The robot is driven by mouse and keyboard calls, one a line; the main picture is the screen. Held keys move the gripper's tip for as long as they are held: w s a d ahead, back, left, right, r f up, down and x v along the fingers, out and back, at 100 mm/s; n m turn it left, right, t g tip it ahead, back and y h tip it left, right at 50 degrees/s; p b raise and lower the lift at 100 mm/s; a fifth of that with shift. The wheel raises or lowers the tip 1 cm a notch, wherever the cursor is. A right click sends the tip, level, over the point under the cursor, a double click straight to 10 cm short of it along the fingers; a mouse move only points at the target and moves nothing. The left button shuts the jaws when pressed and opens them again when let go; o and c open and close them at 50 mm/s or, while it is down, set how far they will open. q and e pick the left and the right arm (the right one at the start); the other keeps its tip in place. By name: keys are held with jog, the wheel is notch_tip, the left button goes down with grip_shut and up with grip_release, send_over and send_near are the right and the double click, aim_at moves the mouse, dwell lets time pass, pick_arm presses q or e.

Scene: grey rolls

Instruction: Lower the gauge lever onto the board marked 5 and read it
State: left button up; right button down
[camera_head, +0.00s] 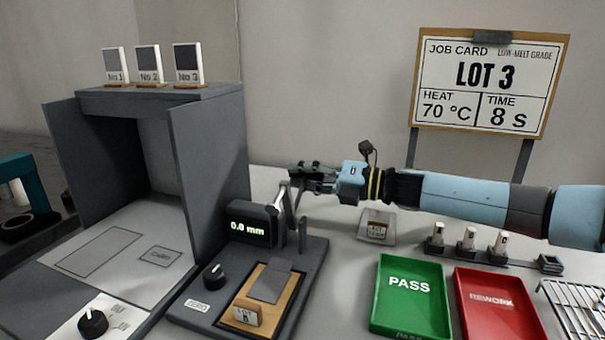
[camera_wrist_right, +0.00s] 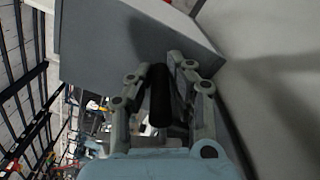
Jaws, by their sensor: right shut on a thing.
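The gauge has a dark display box (camera_head: 250,222) reading 0.0 mm. A wooden board (camera_head: 252,297) with a grey square pad lies on the gauge base. The board's tag (camera_head: 245,314) reads LOT, with a digit too small to read surely. The gauge lever (camera_head: 281,198) is raised beside the display box. My right gripper (camera_head: 300,178) is shut on the lever's dark handle, above and behind the board. In the right wrist view the handle (camera_wrist_right: 159,98) sits between the fingers.
A dark knob (camera_head: 214,275) stands left of the board. A grey booth (camera_head: 205,150) rises at left. A green PASS tray (camera_head: 410,310) and a red REWORK tray (camera_head: 497,312) lie at right, before a row of small stamps (camera_head: 470,240). A job card (camera_head: 487,85) reads LOT 3.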

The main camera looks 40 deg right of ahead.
aim_at(282, 182)
jog(key=s+a+r+n+p, duration=0.3)
jog(key=s+a+n+p, duration=0.2)
jog(key=a+n, duration=0.4)
jog(key=shift+a+r+n, duration=0.35)
jog(key=shift+a+n, duration=0.05)
jog(key=shift+n, duration=1)
jog(key=shift+s, duration=0.1)
jog(key=c, duration=1.2)
grip_release()
jog(key=shift+a, duration=0.1)
jog(key=shift+c, duration=0.2)
jog(key=shift+f, duration=0.1)
jog(key=shift+s, duration=0.1)
